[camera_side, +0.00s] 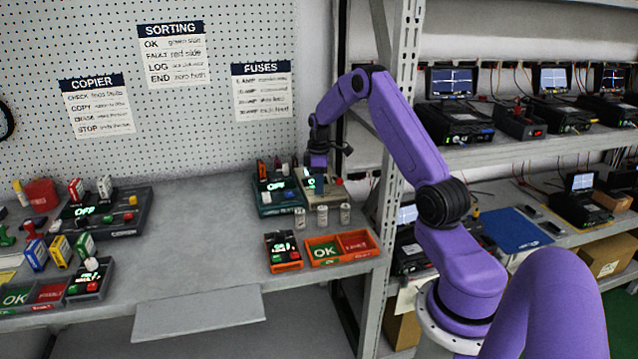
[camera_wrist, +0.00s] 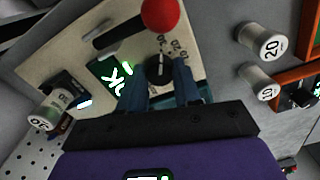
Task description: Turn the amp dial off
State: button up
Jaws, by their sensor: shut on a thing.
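The amp dial (camera_wrist: 160,68) is a round black knob with a white pointer line, on a beige panel (camera_wrist: 60,55). Small printed marks curve along its upper right side, too small to read surely. In the wrist view, the pointer line stands nearly upright. My gripper (camera_wrist: 165,82) has its two blue-grey fingers shut on the dial, one on either side; its near edge is partly hidden. A lit green-white display (camera_wrist: 117,75) and a red ball knob (camera_wrist: 160,13) are on the same panel. In the side view, my gripper (camera_side: 318,168) is lowered onto this beige unit (camera_side: 325,190).
White cylinders (camera_side: 322,215) stand in front of the unit; the wrist view shows ones marked 20 (camera_wrist: 262,42) and 10 (camera_wrist: 260,82). A teal unit (camera_side: 278,195) is close on the left. An orange OK tray (camera_side: 340,247) lies in front. The bench middle is clear.

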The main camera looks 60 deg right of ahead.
jog(key=shift+m, duration=0.3)
jog(key=m, duration=1.1)
jog(key=shift+m, duration=0.3)
jog(key=m, duration=1.1)
jog(key=shift+m, duration=0.3)
jog(key=o, duration=1.1)
jog(key=shift+c, duration=0.2)
jog(key=shift+r, duration=0.15)
notch_tip(320, 180, up, 17)
